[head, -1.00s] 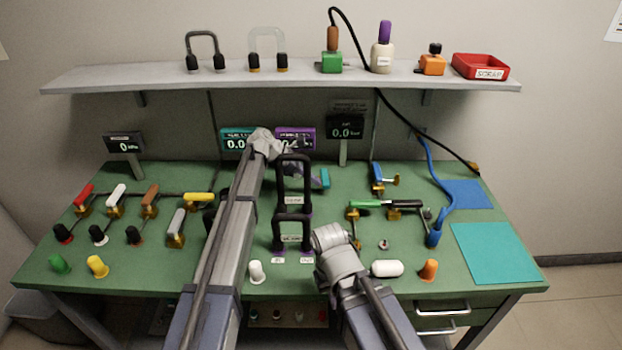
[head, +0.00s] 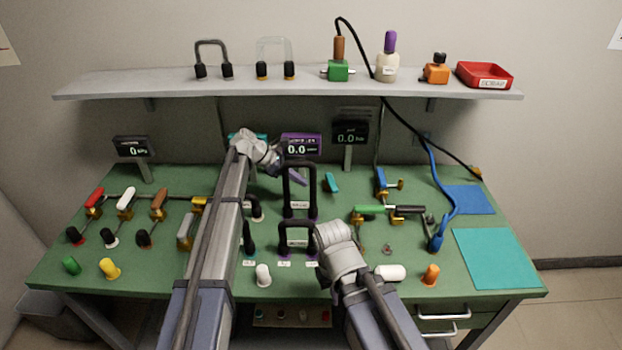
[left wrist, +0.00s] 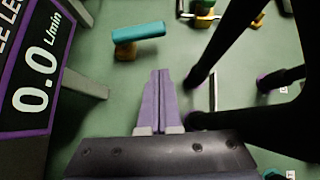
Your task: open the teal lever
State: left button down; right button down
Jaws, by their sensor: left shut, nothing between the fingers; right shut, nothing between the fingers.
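The teal lever (head: 331,182) lies toward the back middle of the green bench, right of the tall black handle. In the left wrist view the teal lever (left wrist: 138,33) shows as a bar on a brass base, beyond my fingertips and a little to their left. My left gripper (head: 297,176) is shut and empty, left of the lever and apart from it. Its purple fingers (left wrist: 160,75) point toward the lever's side of the bench. My right gripper (head: 333,240) is low at the front middle; its wrist hides the fingers.
Tall black handles (head: 299,190) stand close to the right of my left fingers. A purple meter (head: 301,147) reading 0.0 stands behind. A blue lever (head: 381,182) and a green lever (head: 370,210) sit to the right. Teal mat (head: 498,258) lies at far right.

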pick_arm(q)
jog(key=shift+p+v, duration=1.25)
jog(key=shift+v, duration=1.3)
jog(key=shift+s, duration=0.1)
